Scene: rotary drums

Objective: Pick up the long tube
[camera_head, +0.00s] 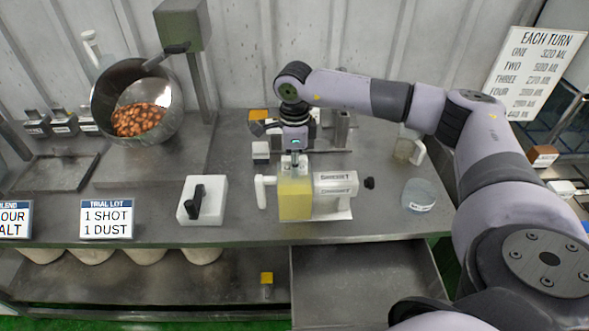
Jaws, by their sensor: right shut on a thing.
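My right gripper (294,163) points down just above the yellow see-through block (295,201) of a hand-cranked machine. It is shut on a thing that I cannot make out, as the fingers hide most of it. I cannot tell whether this is the long tube. No long tube shows clearly elsewhere. The machine has a white crank handle (261,191) on its left and a labelled grey drum (335,183) on its right. My left gripper is not in view.
A tilted metal bowl (104,88) with orange-brown pieces hangs at the left. A white box with a black handle (203,199) stands left of the machine. A clear round dish (419,194) and a handled jug (407,147) are at the right. An open drawer (365,290) juts out below.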

